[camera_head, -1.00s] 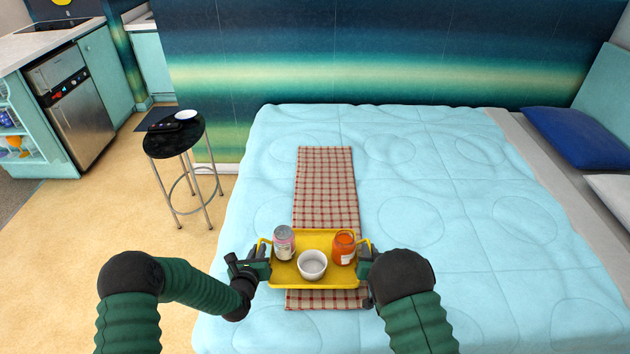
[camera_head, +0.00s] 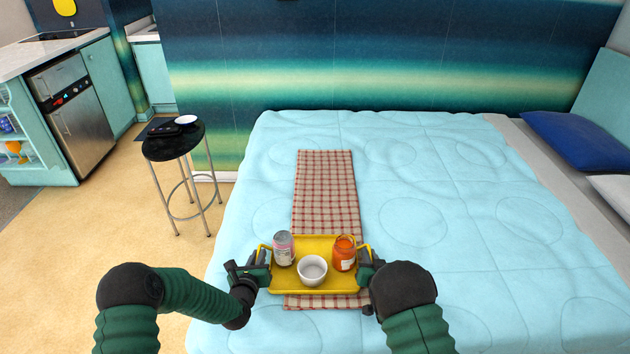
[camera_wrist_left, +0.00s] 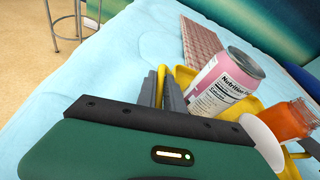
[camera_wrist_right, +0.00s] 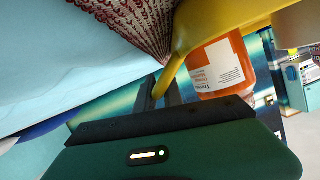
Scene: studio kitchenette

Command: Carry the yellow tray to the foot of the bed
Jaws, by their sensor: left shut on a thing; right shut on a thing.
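The yellow tray (camera_head: 315,286) is over the near part of the bed, above a checked runner. It carries a pink and grey can (camera_head: 284,249), a white bowl (camera_head: 312,270) and an orange jar (camera_head: 344,254), all upright. My left gripper (camera_head: 262,271) is shut on the tray's left handle; the handle also shows between the fingers in the left wrist view (camera_wrist_left: 162,84). My right gripper (camera_head: 367,270) is shut on the right handle, seen too in the right wrist view (camera_wrist_right: 160,88). I cannot tell whether the tray touches the runner.
The red and white checked runner (camera_head: 326,190) lies across the light blue bed (camera_head: 430,220). A blue pillow (camera_head: 580,140) is at the right. A black stool (camera_head: 172,148) with a white dish (camera_head: 186,120) stands left of the bed. The bed around the tray is clear.

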